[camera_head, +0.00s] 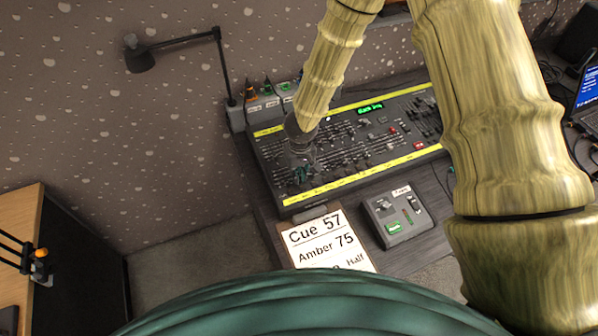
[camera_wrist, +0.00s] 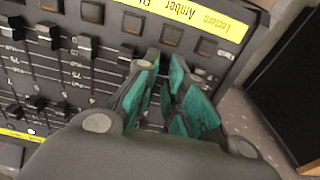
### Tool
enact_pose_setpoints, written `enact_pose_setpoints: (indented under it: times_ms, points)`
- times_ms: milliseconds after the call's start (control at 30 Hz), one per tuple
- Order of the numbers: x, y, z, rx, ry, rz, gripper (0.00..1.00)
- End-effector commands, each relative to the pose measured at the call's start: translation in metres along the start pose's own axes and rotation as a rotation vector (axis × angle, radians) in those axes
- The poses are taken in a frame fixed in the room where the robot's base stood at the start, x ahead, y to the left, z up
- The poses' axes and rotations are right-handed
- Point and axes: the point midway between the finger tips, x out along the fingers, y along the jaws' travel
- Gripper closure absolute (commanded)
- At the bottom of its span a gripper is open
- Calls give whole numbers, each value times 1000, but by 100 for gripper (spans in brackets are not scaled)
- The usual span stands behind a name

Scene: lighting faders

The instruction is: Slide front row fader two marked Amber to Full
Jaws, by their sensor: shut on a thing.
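The lighting desk (camera_head: 345,140) is a dark console with rows of faders and yellow label strips. In the wrist view the strip (camera_wrist: 192,14) reads Lectern and Amber, upside down. My gripper (camera_wrist: 172,75) is down at the desk, its teal-padded fingers close together below the Amber label. It is shut on a fader cap that its fingers hide; by its column this appears to be the Amber fader. In the head view my gripper (camera_head: 302,172) is at the desk's left front. The fader's exact height in its slot cannot be seen.
Other fader caps (camera_wrist: 88,44) stand close on the left in the wrist view. A card (camera_head: 325,243) reading Cue 57, Amber 75 and Half lies before the desk. A small grey control box (camera_head: 397,215) is beside it. A black lamp (camera_head: 140,55) stands behind left.

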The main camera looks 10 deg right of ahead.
Motion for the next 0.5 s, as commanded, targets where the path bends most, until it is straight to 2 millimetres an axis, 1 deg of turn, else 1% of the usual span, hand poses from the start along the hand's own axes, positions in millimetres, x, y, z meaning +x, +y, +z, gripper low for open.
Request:
enact_pose_setpoints:
  times_ms: [500]
  points:
    - [-2,0,-12,1,1,0,98]
